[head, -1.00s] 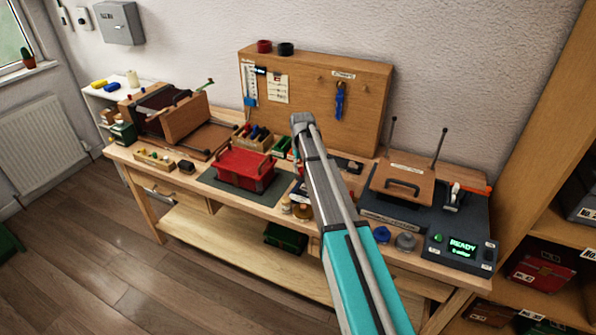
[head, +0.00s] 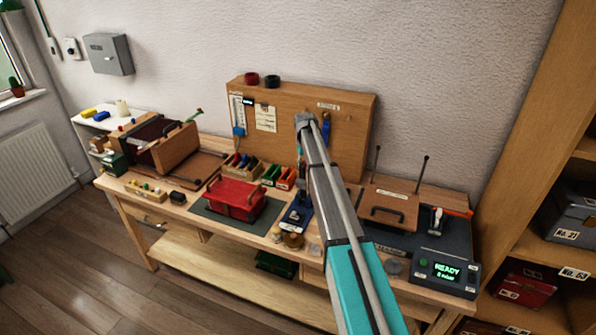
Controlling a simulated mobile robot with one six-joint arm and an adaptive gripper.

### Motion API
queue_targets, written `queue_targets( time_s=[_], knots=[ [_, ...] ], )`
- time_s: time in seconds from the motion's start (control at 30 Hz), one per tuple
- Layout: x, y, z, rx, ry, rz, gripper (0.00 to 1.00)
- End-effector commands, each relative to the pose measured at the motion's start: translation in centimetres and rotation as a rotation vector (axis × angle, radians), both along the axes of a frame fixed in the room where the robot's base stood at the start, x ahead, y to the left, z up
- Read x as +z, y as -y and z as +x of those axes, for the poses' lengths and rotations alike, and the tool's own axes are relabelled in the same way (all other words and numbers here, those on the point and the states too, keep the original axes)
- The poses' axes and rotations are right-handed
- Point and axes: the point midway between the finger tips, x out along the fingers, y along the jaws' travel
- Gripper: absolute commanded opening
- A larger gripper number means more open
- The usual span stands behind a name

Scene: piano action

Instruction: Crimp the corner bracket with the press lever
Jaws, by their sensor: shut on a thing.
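A small blue press (head: 296,217) stands on the bench beside the right edge of the dark green mat. Its upper part and lever are partly covered by my arm, and I cannot make out the lever's position. My arm reaches from the bottom of the head view up to its bend above the press, then turns down behind itself. My gripper is hidden behind the arm, so I cannot see its fingers or what they hold. I cannot make out the corner bracket.
A red crate (head: 236,199) sits on the mat (head: 205,209) left of the press. Small coloured bins (head: 271,174) stand behind. A pegboard (head: 352,130) rises at the back. On the right are a box with a handled lid (head: 398,200) and a console reading READY (head: 445,270).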

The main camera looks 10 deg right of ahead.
Motion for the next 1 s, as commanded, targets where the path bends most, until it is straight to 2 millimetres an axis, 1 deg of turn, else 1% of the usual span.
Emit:
queue_targets(
  time_s=[0.03, 0.1, 0.33, 0.63, 0.97, 1.0],
  knots=[
    [-0.1, 1.0, 0.9, -0.002, 0.000, -0.007, 0.00],
    [-0.3, 1.5, 1.6, -0.003, 0.000, -0.006, 0.00],
    [-0.7, 2.9, 3.3, -0.001, 0.000, -0.006, 0.00],
    [-0.9, 3.6, 4.3, -0.002, 0.004, -0.007, 0.00],
    [-0.8, 3.9, 4.6, -0.005, 0.005, -0.006, 0.00],
    [-0.8, 3.9, 4.6, -0.005, 0.005, -0.006, 0.42]
  ],
)
